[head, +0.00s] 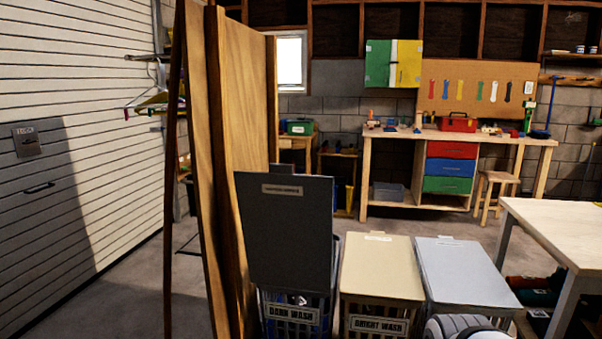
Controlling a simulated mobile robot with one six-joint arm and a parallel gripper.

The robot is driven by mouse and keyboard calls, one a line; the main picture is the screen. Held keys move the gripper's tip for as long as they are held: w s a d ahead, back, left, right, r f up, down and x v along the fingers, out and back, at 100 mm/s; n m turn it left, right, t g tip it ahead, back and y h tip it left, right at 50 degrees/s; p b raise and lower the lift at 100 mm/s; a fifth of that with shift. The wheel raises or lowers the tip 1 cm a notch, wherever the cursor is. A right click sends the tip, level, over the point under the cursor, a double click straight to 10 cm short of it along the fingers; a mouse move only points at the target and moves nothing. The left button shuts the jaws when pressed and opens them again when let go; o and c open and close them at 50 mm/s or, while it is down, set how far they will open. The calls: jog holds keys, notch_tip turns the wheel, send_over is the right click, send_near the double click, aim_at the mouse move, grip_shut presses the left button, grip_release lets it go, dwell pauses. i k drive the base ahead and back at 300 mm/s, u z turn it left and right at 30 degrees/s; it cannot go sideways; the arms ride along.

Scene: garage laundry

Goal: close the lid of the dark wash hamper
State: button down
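The dark wash hamper (271,320) stands at the bottom centre, a slatted basket with a "DARK WASH" label on its front. Its dark grey lid (285,225) is open and stands nearly upright, with a small label strip near its top edge. Something blue shows through and beside the basket; most of the inside is hidden behind the lid. My gripper is not in view; a white and black rounded part at the bottom right seems to be my arm.
The bright wash hamper (382,268), cream lid shut, stands just right. Another hamper (465,272) with a pale grey lid shut is beside it. Tall wooden panels (240,150) stand close on the left. A pale table (560,235) is at right; a workbench (455,138) is behind.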

aim_at(286, 217)
jog(key=i, duration=0.85)
jog(key=z, duration=0.05)
